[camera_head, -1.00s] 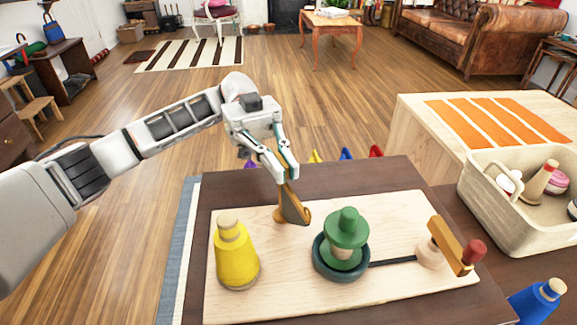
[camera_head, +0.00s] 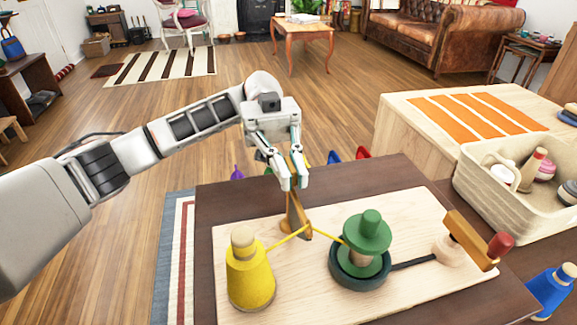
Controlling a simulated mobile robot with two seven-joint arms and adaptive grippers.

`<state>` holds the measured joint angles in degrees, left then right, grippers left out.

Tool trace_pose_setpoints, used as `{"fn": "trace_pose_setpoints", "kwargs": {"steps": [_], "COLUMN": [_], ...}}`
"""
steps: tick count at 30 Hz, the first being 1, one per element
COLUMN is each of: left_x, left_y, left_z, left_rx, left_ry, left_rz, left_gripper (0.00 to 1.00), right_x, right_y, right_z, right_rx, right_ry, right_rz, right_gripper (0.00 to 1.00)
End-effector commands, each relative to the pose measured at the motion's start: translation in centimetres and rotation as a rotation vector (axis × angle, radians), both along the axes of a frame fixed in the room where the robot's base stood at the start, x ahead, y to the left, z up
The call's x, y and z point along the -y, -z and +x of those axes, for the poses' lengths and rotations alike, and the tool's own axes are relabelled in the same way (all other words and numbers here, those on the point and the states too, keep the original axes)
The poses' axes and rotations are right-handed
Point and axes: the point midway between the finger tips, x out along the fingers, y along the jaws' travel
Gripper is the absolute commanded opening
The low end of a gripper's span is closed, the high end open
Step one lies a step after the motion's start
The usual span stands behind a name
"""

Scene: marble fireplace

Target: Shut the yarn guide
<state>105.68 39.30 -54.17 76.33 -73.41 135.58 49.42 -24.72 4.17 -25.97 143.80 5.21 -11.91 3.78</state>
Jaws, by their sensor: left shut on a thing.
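The yarn guide (camera_head: 296,218) is a small upright brown wooden piece at the back middle of the pale board (camera_head: 320,290). My left gripper (camera_head: 289,183) comes down from above, shut on the guide's upper part, which its fingers partly hide. A yellow cone of yarn (camera_head: 249,280) stands to the left. A yellow strand (camera_head: 288,237) runs from the cone to the guide and on to the green winder (camera_head: 367,233), which sits in a dark round base. My right gripper does not show.
A wooden crank (camera_head: 470,240) with a red knob stands at the board's right. A beige basket (camera_head: 507,205) of yarn and cones is further right. A blue cone (camera_head: 549,290) stands at the lower right. The orange-striped wooden surface (camera_head: 475,115) lies behind.

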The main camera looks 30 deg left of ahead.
Motion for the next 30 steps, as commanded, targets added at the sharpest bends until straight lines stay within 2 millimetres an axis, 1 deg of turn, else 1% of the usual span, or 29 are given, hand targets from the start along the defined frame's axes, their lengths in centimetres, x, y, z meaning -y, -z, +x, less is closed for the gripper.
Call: {"fn": "trace_pose_setpoints", "kwargs": {"steps": [22,23,24,30], "left_x": [0.23,0.24,0.25,0.26], "left_y": [-0.09,-0.09,-0.09,-0.05], "left_z": [-0.05,-0.04,-0.05,-0.05], "left_rx": [-0.001,-0.001,-0.001,-0.001], "left_ry": [0.014,0.014,0.014,0.013], "left_rz": [-0.001,-0.001,-0.001,-0.001], "left_gripper": [0.00,0.14,0.24,0.24], "right_x": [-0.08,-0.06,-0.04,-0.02], "right_y": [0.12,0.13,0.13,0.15], "right_z": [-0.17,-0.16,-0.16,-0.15], "right_rx": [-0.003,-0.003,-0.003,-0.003], "right_ry": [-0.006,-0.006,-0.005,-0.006], "right_rz": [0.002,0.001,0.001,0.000], "right_gripper": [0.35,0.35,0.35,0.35]}}
